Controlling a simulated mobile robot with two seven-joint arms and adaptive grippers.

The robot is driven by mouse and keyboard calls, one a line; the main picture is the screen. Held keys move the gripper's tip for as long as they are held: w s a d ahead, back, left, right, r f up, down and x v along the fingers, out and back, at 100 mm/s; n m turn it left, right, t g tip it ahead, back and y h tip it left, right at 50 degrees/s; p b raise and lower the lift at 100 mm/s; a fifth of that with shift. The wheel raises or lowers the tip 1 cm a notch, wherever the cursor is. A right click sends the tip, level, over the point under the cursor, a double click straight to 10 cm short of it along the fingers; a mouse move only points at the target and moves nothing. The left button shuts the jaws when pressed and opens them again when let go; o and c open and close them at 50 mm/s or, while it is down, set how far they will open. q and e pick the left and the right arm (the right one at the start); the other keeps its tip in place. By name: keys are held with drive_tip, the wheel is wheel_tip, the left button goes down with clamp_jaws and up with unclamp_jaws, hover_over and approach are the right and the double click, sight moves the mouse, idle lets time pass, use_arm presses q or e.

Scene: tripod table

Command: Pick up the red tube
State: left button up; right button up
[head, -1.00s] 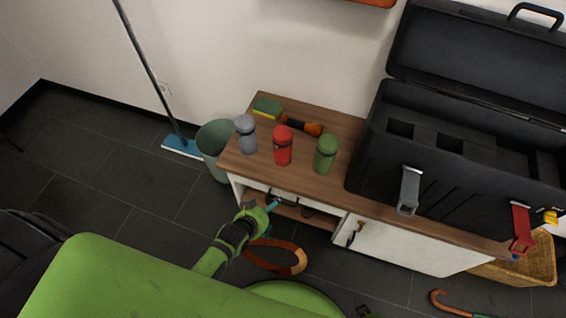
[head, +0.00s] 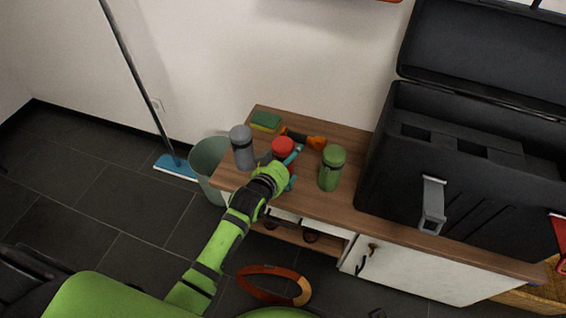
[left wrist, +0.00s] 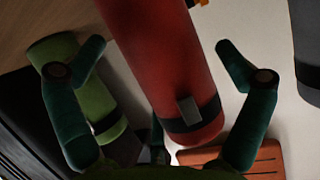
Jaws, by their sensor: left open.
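The red tube (head: 283,146) stands on the wooden cabinet top between a grey tube (head: 241,148) and a green tube (head: 332,168). My left gripper (head: 287,166) is at the red tube, hiding its lower part in the head view. In the left wrist view, the red tube (left wrist: 165,60) lies between the two spread teal fingers of my left gripper (left wrist: 161,45). Gaps show beside the fingers, so they look apart from it. The green tube (left wrist: 90,95) is behind the left finger there, and the grey tube (left wrist: 308,50) is at the right edge.
A large open black toolbox (head: 460,160) fills the right of the cabinet top (head: 345,205). A green-yellow sponge (head: 265,121) and an orange-black tool (head: 305,139) lie behind the tubes. A bin (head: 207,160) and blue mop (head: 175,166) stand left of the cabinet.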

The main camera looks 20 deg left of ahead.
use_arm(q)
drive_tip(key=shift+w+f, duration=0.1)
drive_tip(key=shift+w, duration=0.15)
drive_tip(key=c, duration=1.4)
drive_tip(key=shift+o, duration=0.2)
